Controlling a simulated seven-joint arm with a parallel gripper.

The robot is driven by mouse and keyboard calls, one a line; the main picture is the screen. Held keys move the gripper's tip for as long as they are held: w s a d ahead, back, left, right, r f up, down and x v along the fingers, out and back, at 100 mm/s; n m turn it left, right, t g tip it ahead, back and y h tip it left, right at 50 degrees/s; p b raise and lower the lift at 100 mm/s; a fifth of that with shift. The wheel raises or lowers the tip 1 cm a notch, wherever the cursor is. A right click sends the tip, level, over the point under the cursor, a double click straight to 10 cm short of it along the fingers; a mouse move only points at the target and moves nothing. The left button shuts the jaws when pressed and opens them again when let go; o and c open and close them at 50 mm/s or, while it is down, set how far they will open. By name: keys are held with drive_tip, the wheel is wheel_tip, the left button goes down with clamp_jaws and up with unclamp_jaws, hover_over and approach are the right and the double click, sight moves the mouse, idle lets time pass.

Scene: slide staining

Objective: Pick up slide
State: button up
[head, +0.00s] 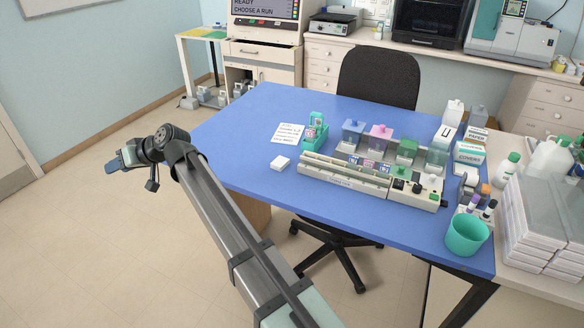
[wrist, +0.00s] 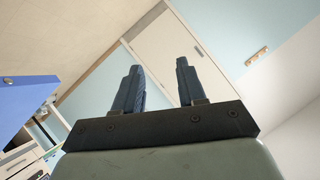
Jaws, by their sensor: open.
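My gripper (head: 122,162) hangs over the floor to the left of the blue table in the head view, well away from the tabletop things. In the wrist view my gripper (wrist: 160,88) has its two dark fingers apart with nothing between them. I cannot make out a single slide for certain. A teal holder (head: 314,132) stands on the table beside a printed card (head: 288,132). A long cream staining rack (head: 345,177) lies along the table's near side, with small labelled pieces in it too small to tell.
The blue table (head: 235,132) is bare at its left. Coloured-lid jars (head: 380,137) stand behind the rack. A teal cup (head: 466,236) stands at the right corner. A black chair (head: 378,78) is behind the table.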

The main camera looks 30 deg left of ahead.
drive_tip(key=w+d+r+n+t+h, duration=0.1)
drive_tip(key=w+d+r+n+t, duration=0.1)
drive_tip(key=w+d, duration=1.3)
drive_tip(key=n+t+h, duration=0.1)
drive_tip(key=t+h, duration=0.1)
drive_tip(key=h, duration=0.4)
approach(386, 166)
drive_tip(key=x, duration=0.4)
drive_tip(key=shift+s+d+f, duration=0.1)
drive_tip(key=shift+x, duration=3.15)
clamp_jaws()
